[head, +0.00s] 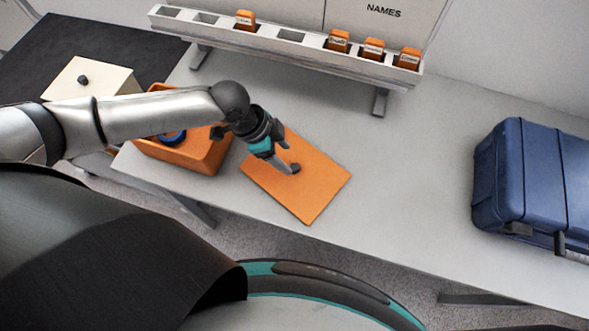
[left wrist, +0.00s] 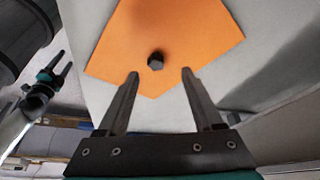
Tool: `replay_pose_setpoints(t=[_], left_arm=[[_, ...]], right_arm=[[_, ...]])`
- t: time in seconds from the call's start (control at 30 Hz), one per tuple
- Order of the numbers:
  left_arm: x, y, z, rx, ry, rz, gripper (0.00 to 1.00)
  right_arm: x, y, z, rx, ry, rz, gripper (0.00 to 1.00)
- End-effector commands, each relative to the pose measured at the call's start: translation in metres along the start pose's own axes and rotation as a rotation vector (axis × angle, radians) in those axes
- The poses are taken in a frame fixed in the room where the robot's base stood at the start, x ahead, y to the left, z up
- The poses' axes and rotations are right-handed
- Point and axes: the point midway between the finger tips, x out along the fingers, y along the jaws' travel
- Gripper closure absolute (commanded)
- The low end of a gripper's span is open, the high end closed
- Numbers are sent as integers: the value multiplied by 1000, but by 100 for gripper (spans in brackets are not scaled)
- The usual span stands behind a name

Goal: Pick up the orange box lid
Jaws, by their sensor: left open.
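The orange box lid (head: 310,195) lies flat on the grey table, with a small dark knob (head: 295,168) on its top. My left gripper (head: 287,165) is over the lid, close to the knob, with its jaws open. In the left wrist view the lid (left wrist: 205,30) lies ahead of the two spread fingers (left wrist: 160,72). The knob (left wrist: 155,60) shows between and just beyond the fingertips, with nothing gripped. Another gripper (left wrist: 58,68), which looks like my right one, shows small at the left edge of that view. Its jaw state is unclear.
An open orange box (head: 190,155) holding a blue round thing (head: 172,137) stands left of the lid, partly behind my left arm. A white box (head: 90,80) with a dark knob is farther left. A slotted rack (head: 290,50) stands behind; a blue case (head: 535,185) stands right.

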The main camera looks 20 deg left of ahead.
Motion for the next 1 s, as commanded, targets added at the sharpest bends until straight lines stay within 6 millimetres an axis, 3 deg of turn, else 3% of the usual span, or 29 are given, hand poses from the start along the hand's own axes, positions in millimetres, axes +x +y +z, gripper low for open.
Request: replay_pose_setpoints(t=[0.3, 0.6, 1.0], left_arm=[[43, 7, -1, -1, 0, 2, 32], [46, 7, -1, 0, 0, 1, 32], [46, 7, -1, -1, 0, 1, 78]], right_arm=[[7, -1, 0, -1, 2, -1, 38], [7, -1, 0, -1, 2, -1, 38], [7, -2, 1, -1, 0, -2, 38]])
